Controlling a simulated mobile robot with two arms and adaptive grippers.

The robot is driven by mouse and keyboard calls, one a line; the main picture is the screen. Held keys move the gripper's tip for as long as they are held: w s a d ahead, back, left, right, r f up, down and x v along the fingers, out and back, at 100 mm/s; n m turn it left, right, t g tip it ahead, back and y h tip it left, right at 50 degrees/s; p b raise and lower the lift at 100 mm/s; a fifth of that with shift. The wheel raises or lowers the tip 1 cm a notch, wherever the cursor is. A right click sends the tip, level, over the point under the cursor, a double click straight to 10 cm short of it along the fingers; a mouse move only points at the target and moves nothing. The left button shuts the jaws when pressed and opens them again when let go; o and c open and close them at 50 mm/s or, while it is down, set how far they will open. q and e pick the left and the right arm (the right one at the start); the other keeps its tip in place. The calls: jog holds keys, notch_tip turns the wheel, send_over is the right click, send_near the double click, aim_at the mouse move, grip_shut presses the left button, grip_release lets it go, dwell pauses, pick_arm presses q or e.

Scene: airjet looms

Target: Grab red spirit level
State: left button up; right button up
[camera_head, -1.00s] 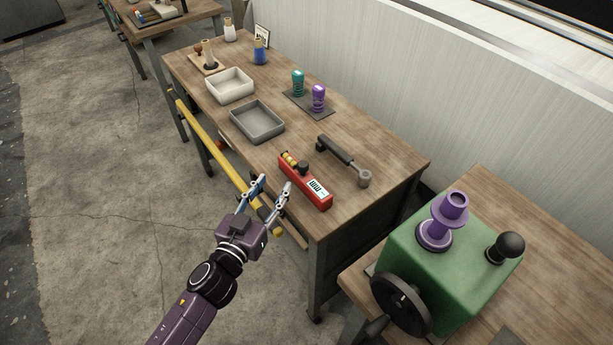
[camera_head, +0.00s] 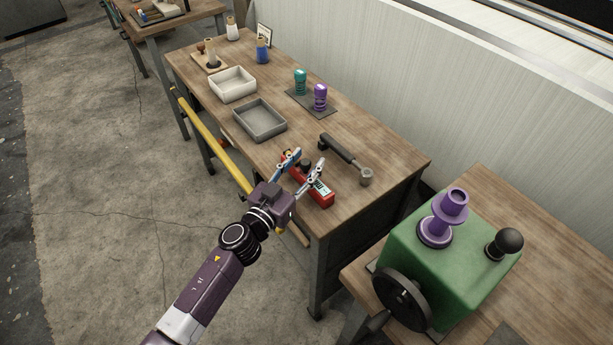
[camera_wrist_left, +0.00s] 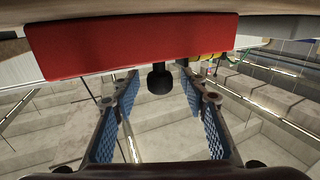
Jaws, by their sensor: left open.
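The red spirit level (camera_head: 322,199) lies on the wooden workbench near its front edge, with a white label and a black knob on it. My left gripper (camera_head: 304,161) is open over the level and hides its middle part. In the left wrist view the level's plain red side (camera_wrist_left: 130,45) spans the top of the picture, with the black knob (camera_wrist_left: 160,80) beside it. There my left gripper's (camera_wrist_left: 158,92) blue-padded fingers stand apart, with no red part visibly between them. Whether they touch the level cannot be told. My right gripper is not in view.
A dark wrench-like tool (camera_head: 345,153) lies just beyond the level. A grey tray (camera_head: 259,134) and a white tray (camera_head: 233,97) stand farther back. A yellow rail (camera_head: 215,143) runs along the bench front. A green machine (camera_head: 431,275) stands at right.

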pick_arm(q)
jog(key=shift+c, duration=0.3)
jog(key=c, duration=1)
grip_shut()
jog(key=shift+r, duration=0.15)
